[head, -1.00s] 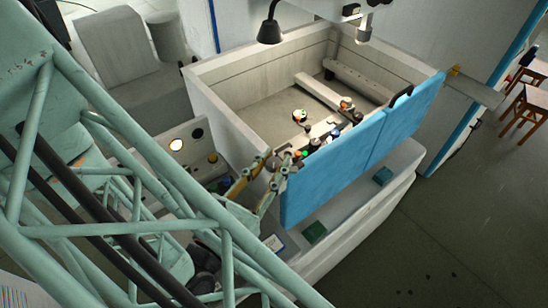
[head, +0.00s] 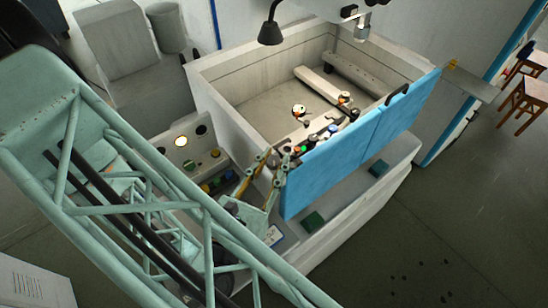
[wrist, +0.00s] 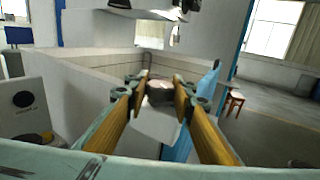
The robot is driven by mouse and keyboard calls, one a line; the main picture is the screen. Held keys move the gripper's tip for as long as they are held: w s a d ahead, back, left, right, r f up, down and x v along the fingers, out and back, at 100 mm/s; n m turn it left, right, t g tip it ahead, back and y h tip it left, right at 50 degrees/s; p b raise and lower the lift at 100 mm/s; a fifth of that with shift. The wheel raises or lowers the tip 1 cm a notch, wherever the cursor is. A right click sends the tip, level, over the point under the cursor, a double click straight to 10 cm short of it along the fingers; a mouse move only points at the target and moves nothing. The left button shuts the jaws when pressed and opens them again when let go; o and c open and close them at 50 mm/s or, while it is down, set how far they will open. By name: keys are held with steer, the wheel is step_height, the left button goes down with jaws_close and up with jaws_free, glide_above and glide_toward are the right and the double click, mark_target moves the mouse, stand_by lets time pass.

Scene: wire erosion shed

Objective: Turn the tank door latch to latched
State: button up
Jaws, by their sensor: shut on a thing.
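The tank door is a bright blue panel (head: 335,160) along the front of the grey tank (head: 222,108), its left edge close to my gripper. My gripper (head: 276,154) is at the tank's front left corner. In the wrist view its two yellow-sided fingers (wrist: 156,84) close from both sides on a rounded grey latch (wrist: 160,92). The latch is small and mostly hidden by the fingers, so I cannot read its turned position.
Inside the tank lie pale bars (head: 322,84) and several small round fittings near the door. A black lamp (head: 270,32) hangs above the tank. A panel with round dials (head: 181,141) stands to the left. Open floor (head: 440,220) lies at the right.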

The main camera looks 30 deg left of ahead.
stand_by(0.4)
steer(key=o, duration=0.8)
steer(key=shift+o, duration=0.2)
steer(key=shift+s, duration=0.15)
steer(key=s+d, duration=0.1)
steer(key=s, duration=1)
steer(key=shift+s, duration=0.3)
stand_by(0.5)
